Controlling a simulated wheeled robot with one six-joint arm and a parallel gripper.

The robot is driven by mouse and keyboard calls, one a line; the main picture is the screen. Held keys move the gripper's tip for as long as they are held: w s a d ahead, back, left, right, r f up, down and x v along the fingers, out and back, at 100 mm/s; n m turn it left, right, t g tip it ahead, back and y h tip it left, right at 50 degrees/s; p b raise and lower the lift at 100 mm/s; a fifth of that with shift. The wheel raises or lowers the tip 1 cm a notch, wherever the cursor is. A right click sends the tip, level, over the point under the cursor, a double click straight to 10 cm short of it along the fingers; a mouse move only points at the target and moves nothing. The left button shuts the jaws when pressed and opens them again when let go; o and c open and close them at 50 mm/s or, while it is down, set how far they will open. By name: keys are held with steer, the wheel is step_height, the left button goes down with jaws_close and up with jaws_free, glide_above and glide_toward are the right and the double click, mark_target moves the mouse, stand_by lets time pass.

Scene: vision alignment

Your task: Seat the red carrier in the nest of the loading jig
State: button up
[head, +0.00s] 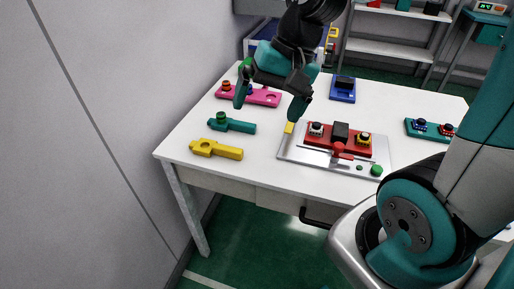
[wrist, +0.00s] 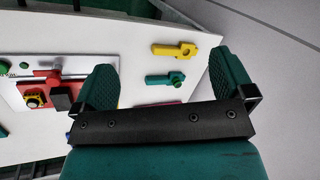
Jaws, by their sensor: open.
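The red carrier (head: 322,143) lies on the silver plate of the loading jig (head: 300,157), with a black block and two knobs on top. Whether it sits fully down in the nest I cannot tell. A red handle-like part (head: 341,151) shows at its front edge. In the wrist view the carrier (wrist: 46,84) and the jig plate (wrist: 20,98) show at the left, partly hidden by a finger. My gripper (head: 268,101) is open and empty above the table, left of and higher than the jig; its fingers also show in the wrist view (wrist: 165,75).
A yellow piece (head: 226,152), a teal piece (head: 240,126) and a pink piece (head: 264,97) lie left of the jig. A blue piece (head: 342,94) lies behind it, another teal piece (head: 430,131) at right. The table's front left is clear.

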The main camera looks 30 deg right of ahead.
steer(key=s+a+r+n+g, duration=0.1)
steer(key=s+a+n, duration=0.8)
steer(key=s+n, duration=0.2)
steer(key=shift+r+n, duration=0.3)
steer(key=shift+n, duration=0.1)
steer(key=shift+a, duration=0.1)
steer(key=shift+w+r+p, duration=0.1)
steer(key=shift+r+p, duration=0.65)
steer(key=shift+c, duration=0.5)
